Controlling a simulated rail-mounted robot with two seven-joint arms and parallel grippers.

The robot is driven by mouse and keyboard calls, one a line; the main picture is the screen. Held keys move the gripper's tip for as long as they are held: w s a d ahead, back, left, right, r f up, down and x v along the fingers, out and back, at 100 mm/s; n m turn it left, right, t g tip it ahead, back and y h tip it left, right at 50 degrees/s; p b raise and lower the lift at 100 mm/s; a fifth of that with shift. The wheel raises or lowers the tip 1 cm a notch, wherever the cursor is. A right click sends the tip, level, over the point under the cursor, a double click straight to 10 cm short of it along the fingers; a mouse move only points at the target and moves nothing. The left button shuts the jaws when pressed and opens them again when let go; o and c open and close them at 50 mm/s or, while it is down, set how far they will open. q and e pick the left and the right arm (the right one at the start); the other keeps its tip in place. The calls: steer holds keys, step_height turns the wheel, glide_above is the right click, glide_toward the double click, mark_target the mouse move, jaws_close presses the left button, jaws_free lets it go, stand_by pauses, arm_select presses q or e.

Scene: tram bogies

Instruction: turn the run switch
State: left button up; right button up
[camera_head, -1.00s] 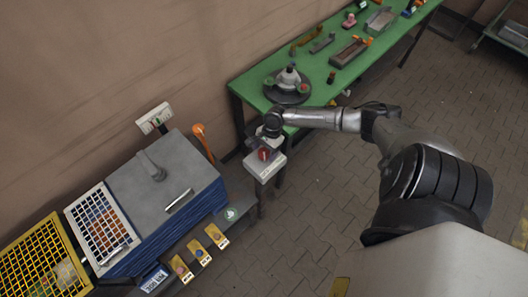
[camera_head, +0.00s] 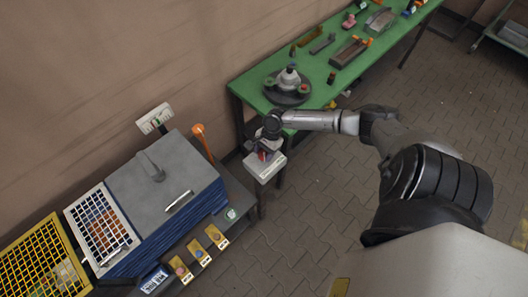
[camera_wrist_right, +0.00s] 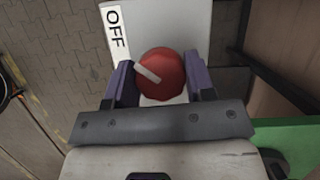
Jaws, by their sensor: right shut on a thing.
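The run switch is a round red knob (camera_wrist_right: 166,84) with a white pointer bar, on a pale box that shows in the head view (camera_head: 267,172). In the right wrist view the bar's outer end lies up and left, on the side of the OFF label (camera_wrist_right: 115,29). My right gripper (camera_wrist_right: 161,80) is shut on the knob, one dark purple finger on each side of it. In the head view the right gripper (camera_head: 265,152) hides most of the knob. My left gripper is not in view.
A green workbench (camera_head: 250,88) with several parts stands behind the box. To the left is a grey-lidded blue cabinet (camera_head: 130,190) with small yellow button plates (camera_head: 197,252) in front. Grid-covered bins (camera_head: 40,262) stand further left. The paved floor on the right is open.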

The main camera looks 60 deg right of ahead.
steer(key=n+g+p, duration=0.1)
steer(key=n+p, duration=0.1)
steer(key=n, duration=0.1)
steer(key=shift+r, duration=0.2)
steer(key=n+g+p, duration=0.1)
steer(key=n, duration=0.2)
steer(key=shift+n+p, duration=0.3)
steer(key=shift+p, duration=0.05)
steer(key=n+g+h+p, duration=0.1)
steer(key=n+g, duration=0.1)
steer(key=n, duration=0.3)
steer(key=shift+f+p, duration=0.1)
steer(key=shift+p, duration=0.2)
steer(key=shift+n+g+h+p, duration=0.5)
steer(key=shift+n+h, duration=0.2)
steer(key=shift+n, duration=1.4)
steer(key=shift+f, duration=0.1)
steer(key=o, duration=0.9)
